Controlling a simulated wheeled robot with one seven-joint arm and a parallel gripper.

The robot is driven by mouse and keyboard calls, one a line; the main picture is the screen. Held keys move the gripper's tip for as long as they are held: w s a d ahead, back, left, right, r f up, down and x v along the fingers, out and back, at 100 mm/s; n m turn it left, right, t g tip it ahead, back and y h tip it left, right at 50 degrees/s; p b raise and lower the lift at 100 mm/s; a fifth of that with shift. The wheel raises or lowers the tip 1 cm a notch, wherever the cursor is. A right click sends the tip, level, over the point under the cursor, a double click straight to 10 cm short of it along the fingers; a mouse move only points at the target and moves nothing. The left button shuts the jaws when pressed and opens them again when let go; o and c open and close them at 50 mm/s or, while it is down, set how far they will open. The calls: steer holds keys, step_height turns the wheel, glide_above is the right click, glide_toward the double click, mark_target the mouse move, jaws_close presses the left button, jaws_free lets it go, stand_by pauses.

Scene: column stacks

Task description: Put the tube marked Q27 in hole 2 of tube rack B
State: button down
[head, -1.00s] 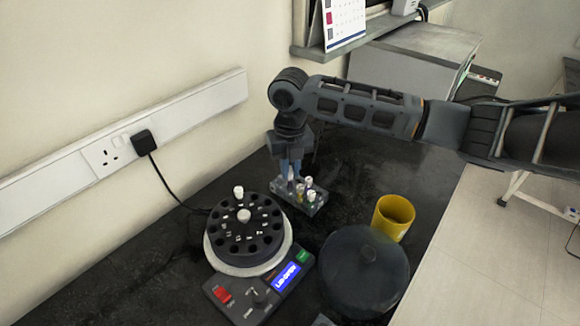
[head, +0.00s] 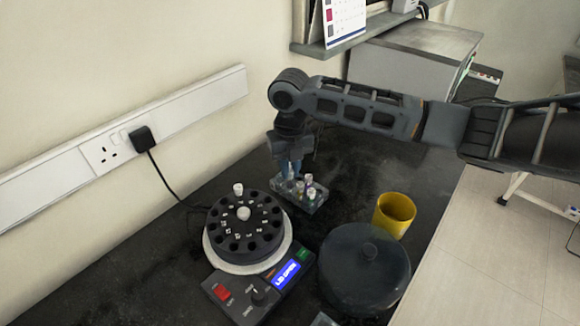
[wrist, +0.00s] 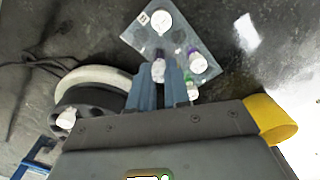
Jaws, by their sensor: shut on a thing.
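My gripper (head: 290,172) is low over the left part of a clear tube rack (head: 308,206), pointing down. In the wrist view its two blue fingers (wrist: 159,88) are shut on a white-capped tube (wrist: 158,69) with some purple below the cap. The rack (wrist: 190,38) also shows there, with another white-capped tube (wrist: 162,21), a purple-banded tube (wrist: 196,61) and a green-banded tube (wrist: 191,89). Whether the held tube's lower end is in a hole is hidden.
A round black rotor (head: 245,244) on a device with a lit display stands left of the rack, with one white-capped tube (head: 238,188) in it. A yellow cup (head: 394,214) and a dark round lid (head: 364,272) stand to the right. A wall socket cable runs behind the device.

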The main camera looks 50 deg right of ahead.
steer(key=shift+f+b, duration=0.6)
steer(key=shift+f, duration=0.35)
steer(key=c, duration=0.7)
jaws_free()
steer(key=shift+r, duration=0.15)
steer(key=shift+r+p, duration=2.2)
steer(key=shift+r, duration=0.65)
